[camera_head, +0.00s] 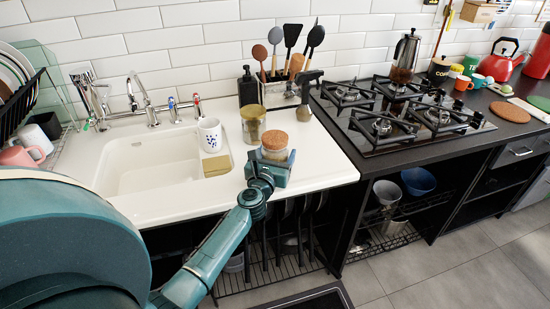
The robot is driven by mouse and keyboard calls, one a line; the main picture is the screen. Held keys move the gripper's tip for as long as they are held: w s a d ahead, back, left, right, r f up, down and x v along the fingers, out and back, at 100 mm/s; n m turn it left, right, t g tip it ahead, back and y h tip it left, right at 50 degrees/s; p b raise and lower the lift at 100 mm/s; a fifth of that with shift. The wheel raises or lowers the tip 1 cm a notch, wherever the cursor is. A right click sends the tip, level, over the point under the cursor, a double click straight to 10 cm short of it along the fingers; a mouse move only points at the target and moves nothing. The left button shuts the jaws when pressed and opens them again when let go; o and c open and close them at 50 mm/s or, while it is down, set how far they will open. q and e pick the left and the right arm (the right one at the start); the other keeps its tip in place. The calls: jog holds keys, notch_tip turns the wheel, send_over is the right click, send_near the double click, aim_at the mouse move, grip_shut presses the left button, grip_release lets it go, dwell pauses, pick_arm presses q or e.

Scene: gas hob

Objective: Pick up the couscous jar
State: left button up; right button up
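A glass jar with a brown cork-like lid (275,142) and pale contents, which looks like the couscous jar, is at the front of the white counter. My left gripper (276,160) is right at this jar, on its near side, and covers its lower part. Whether the fingers are closed on it, and whether its base touches the counter, I cannot tell. A second glass jar (253,124) with darker contents stands just behind and to the left. My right gripper is not in view.
A patterned white mug (209,135) stands by the sink (147,162), left of the jars. The gas hob (395,112) is to the right. Some white counter right of the gripper is clear.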

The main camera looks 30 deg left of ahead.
aim_at(276, 134)
pick_arm(q)
jog(key=c, duration=1)
jog(key=shift+r+p, duration=0.5)
jog(key=shift+r, duration=0.1)
notch_tip(276, 134, up, 6)
jog(key=p, duration=0.5)
notch_tip(276, 134, up, 2)
jog(key=shift+r+p, duration=0.1)
jog(key=shift+p, duration=0.8)
jog(key=shift+r+p, duration=0.3)
jog(key=shift+r, duration=0.1)
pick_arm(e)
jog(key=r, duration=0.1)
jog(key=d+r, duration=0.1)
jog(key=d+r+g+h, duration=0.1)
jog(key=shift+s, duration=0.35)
